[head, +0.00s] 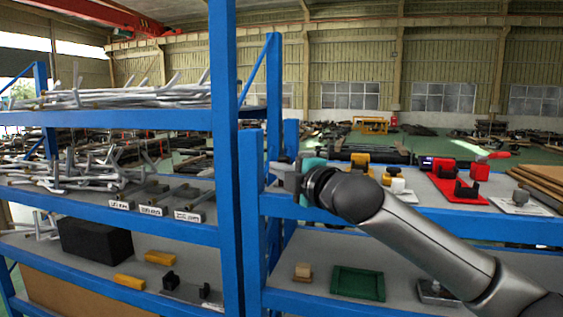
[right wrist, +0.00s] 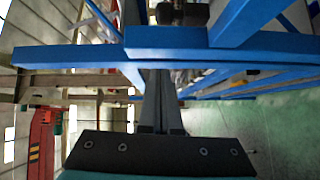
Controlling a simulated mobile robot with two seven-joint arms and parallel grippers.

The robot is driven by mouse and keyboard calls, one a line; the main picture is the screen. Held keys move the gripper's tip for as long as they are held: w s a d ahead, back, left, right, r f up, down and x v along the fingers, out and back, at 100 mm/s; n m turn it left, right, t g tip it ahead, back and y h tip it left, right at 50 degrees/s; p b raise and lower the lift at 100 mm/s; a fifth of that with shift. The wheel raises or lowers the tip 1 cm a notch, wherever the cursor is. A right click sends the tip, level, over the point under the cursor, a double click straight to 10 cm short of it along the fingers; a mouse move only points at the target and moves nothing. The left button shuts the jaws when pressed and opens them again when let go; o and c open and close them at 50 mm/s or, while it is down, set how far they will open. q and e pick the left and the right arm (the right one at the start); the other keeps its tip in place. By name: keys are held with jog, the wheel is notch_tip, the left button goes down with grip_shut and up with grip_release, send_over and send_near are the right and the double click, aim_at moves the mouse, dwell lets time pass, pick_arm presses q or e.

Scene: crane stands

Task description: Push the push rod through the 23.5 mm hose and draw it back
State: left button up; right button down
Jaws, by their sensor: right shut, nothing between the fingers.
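Three dark holders with white labels stand on the left rack's middle shelf, among them one at the right end (head: 188,212). Dark rod-like pieces (head: 183,193) lie behind the labels. The label print is too small to read, so I cannot tell which piece is the 23.5 mm hose or the push rod. My right gripper (head: 277,168) is beside the blue post between the racks, away from these holders. In the right wrist view its fingers (right wrist: 158,100) are together and empty, with a blue rack beam beyond them. My left gripper is not in view.
A blue upright (head: 224,150) stands between the holders and my right gripper. Grey metal tubes (head: 110,95) are piled on the left shelves. The right rack carries a red fixture (head: 453,183), yellow blocks (head: 360,160) and, lower down, a green tray (head: 358,283).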

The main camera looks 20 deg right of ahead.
jog(key=w+d+p, duration=0.2)
jog(key=w, duration=0.4)
jog(key=shift+d+f, duration=0.2)
jog(key=shift+f, duration=0.05)
dwell(0.3)
